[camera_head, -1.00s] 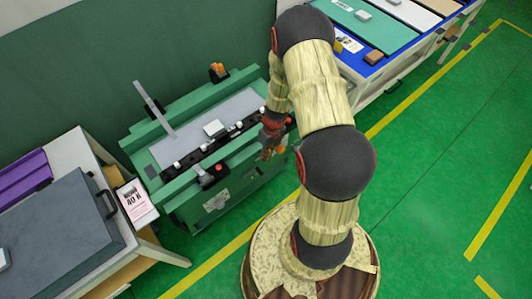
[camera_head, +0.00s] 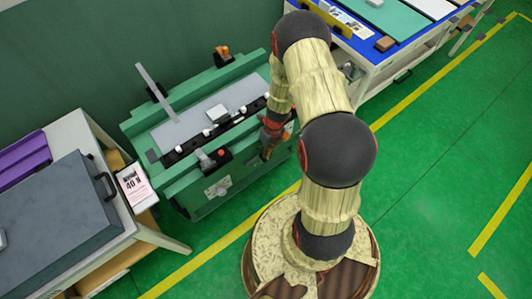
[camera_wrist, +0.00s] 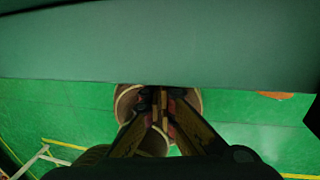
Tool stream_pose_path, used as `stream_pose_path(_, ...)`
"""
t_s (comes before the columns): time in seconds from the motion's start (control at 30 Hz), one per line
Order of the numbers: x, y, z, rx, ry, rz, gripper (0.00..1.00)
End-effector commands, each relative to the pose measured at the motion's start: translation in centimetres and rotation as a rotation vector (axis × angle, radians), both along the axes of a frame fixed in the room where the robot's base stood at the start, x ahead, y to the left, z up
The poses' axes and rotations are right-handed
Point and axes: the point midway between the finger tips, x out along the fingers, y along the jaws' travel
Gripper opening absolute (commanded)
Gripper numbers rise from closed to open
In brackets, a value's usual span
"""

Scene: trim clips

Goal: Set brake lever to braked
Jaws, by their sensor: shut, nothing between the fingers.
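A green machine (camera_head: 188,190) stands against the dark green wall. A long pale grey lever (camera_head: 155,90) rises at a tilt from its left part. A short handle with an orange top (camera_head: 222,53) stands at its back edge. A grey part (camera_head: 206,160) and a red button (camera_head: 222,154) sit at its front. I cannot tell which part is the brake lever. My gripper (camera_head: 267,150) is at the machine's front right, partly hidden by my arm. In the wrist view its fingers (camera_wrist: 160,96) are together and empty, close to a broad green surface (camera_wrist: 160,45).
A table with a dark grey case (camera_head: 60,235) and a "40 N" card (camera_head: 132,185) stands at the left. A blue-topped bench (camera_head: 375,45) stands at the back right. The green floor (camera_head: 430,170) with yellow lines is clear on the right.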

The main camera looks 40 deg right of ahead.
Motion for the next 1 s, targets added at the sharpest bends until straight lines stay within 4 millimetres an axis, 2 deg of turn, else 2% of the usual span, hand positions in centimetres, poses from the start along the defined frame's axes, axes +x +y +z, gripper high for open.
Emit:
stream_pose_path(0.3,0.0,-0.4,-1.0,0.000,0.000,-0.001,0.00)
stream_pose_path(0.57,0.0,-0.4,-1.1,0.000,0.000,-0.001,0.00)
stream_pose_path(1.0,0.0,-0.4,0.3,0.001,0.000,-0.001,0.00)
